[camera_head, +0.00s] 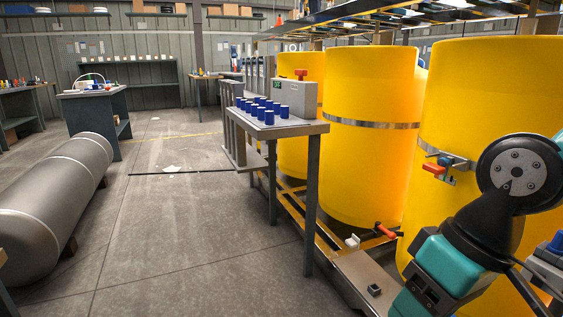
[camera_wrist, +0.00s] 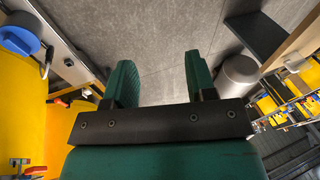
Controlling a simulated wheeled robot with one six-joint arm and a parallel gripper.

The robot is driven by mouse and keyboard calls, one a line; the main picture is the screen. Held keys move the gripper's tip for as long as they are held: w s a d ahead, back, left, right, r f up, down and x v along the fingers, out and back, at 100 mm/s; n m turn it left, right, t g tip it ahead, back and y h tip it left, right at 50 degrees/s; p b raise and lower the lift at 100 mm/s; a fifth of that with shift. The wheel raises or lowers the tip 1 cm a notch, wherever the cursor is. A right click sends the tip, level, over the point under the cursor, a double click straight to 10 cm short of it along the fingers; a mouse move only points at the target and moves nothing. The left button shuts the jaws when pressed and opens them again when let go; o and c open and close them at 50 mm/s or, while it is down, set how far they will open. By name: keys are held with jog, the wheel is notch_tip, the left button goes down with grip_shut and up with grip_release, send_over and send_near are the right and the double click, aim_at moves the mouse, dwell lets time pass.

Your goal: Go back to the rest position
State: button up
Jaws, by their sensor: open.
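My gripper (camera_wrist: 160,85) shows in the wrist view with its two green fingers spread apart. Nothing is between the fingers, and bare grey floor lies beyond them. In the head view my arm is at the lower right, in front of a large yellow tank (camera_head: 465,85). The gripper itself cannot be made out in the head view. In the wrist view a blue-topped part (camera_wrist: 18,40) and a yellow surface lie to the left of the fingers, apart from them.
A table (camera_head: 312,130) with several blue cylinders (camera_head: 262,110) and a grey box (camera_head: 297,97) stands beside the yellow tanks. A grey horizontal tank (camera_head: 55,195) lies at the left. A valve with an orange handle (camera_head: 434,169) is near my arm. The middle floor (camera_head: 180,235) is clear.

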jog(key=s+r+p, duration=0.2)
jog(key=r+p, duration=1.5)
jog(key=s+a+r+n+p, duration=0.1)
jog(key=s+r+p, duration=0.1)
jog(key=r+p, duration=1.5)
jog(key=shift+r+n+p, duration=0.3)
jog(key=shift+r+p, duration=0.05)
jog(key=shift+r, duration=0.4)
